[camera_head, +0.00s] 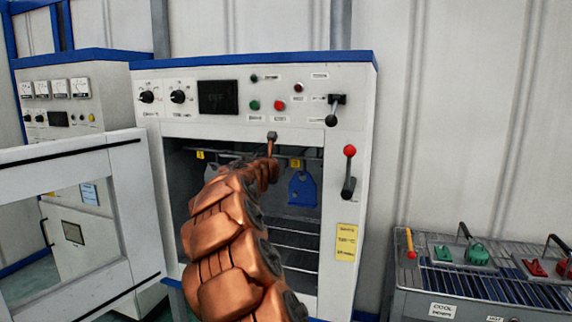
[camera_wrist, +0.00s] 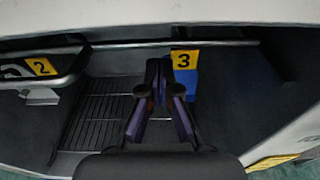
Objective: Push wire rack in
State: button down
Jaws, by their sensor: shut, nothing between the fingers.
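The white oven cabinet (camera_head: 352,90) has its chamber open at the front. A metal bar with yellow number tags (camera_head: 297,163) runs across the upper chamber; it also shows in the wrist view (camera_wrist: 222,43). A blue part (camera_head: 302,190) hangs below tag 3. Wire rack grids (camera_head: 298,248) lie lower inside, and one shows left of my fingers in the wrist view (camera_wrist: 100,108). My gripper (camera_head: 271,137) is shut and empty at the upper part of the opening, with its fingers (camera_wrist: 160,65) close to the bar beside tag 3. My arm hides the chamber's middle; contact cannot be told.
The oven door (camera_head: 75,150) stands swung open to the left. A black lever with a red knob (camera_head: 349,175) sits right of the opening. A cooling table (camera_head: 410,280) with several coloured parts stands at the right. A second cabinet (camera_head: 110,75) is behind left.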

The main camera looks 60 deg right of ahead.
jog(key=b+v, duration=0.2)
jog(key=v, duration=0.9)
jog(key=shift+a, duration=0.15)
jog(key=shift+a+f, duration=0.1)
jog(key=shift+f, duration=0.1)
